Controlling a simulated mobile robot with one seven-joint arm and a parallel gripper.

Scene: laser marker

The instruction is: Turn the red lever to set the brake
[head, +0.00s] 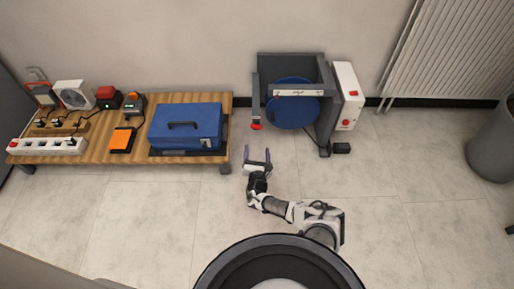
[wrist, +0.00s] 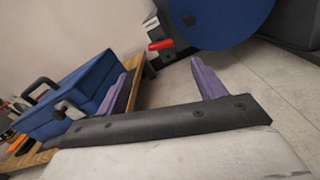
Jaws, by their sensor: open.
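The red lever (head: 256,126) is a small red handle at the lower left of a dark grey frame (head: 328,115) that carries a blue disc (head: 292,108). In the wrist view the red lever (wrist: 160,45) lies ahead, beyond and between the two purple fingers. My gripper (head: 257,156) is open and empty, a short way in front of the lever and apart from it. In the wrist view my gripper (wrist: 162,82) shows its fingers spread wide. The blue disc (wrist: 215,20) also shows at the top of that view.
A low wooden table (head: 100,155) stands at the left with a blue toolbox (head: 186,128) close to my gripper's left. A white control box (head: 346,95) is right of the frame. A grey bin (head: 492,140) stands far right. The tiled floor (head: 400,190) is clear at right.

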